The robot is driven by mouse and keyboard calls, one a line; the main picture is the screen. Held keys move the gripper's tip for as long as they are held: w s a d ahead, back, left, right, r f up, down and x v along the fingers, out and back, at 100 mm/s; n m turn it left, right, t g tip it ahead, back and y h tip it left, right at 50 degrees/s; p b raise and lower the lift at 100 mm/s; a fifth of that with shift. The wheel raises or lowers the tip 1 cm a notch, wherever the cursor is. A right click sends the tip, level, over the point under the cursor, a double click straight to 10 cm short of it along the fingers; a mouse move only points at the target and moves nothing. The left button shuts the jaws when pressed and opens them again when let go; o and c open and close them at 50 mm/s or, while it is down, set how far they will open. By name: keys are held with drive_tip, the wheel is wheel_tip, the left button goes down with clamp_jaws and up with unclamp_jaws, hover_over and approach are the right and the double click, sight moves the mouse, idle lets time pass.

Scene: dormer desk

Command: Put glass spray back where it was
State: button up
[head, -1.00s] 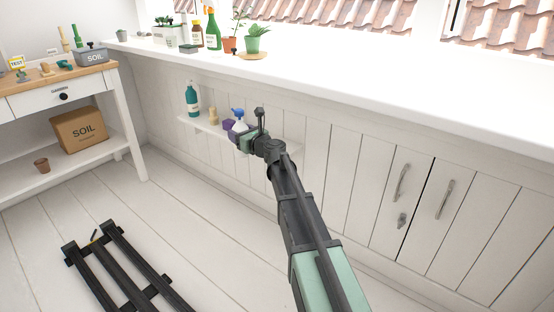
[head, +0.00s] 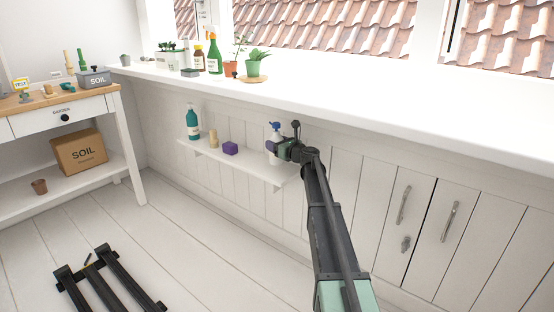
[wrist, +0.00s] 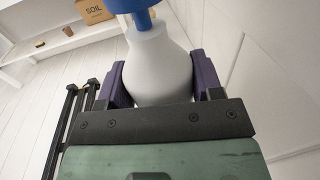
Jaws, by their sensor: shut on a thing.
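The glass spray is a white bottle with a blue spray head. In the wrist view the bottle (wrist: 158,68) stands between my gripper's two purple fingers (wrist: 160,85), which are shut on it. In the head view the glass spray (head: 275,130) is at the right end of the low wall shelf (head: 258,172), with my gripper (head: 273,147) on its right side. The bottle looks upright. Its lower part is partly hidden, and I cannot tell whether its base touches the shelf.
On the same shelf stand a purple block (head: 230,148), a tan wooden item (head: 213,138) and a teal pump bottle (head: 193,123). The white sill (head: 330,104) overhangs above the shelf. A green spray bottle (head: 214,56) and plants stand on the sill.

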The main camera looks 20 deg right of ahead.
wheel_tip(320, 180, down, 4)
drive_tip(key=b, duration=0.3)
drive_tip(key=shift+f+b, duration=0.1)
drive_tip(key=shift+b, duration=0.3)
drive_tip(key=shift+w+d+f, duration=0.15)
drive_tip(key=shift+f, duration=0.05)
drive_tip(key=shift+r, duration=0.3)
drive_tip(key=o, duration=0.8)
drive_tip(key=shift+f, duration=0.2)
drive_tip(key=o, duration=0.5)
drive_tip(key=shift+r, duration=0.1)
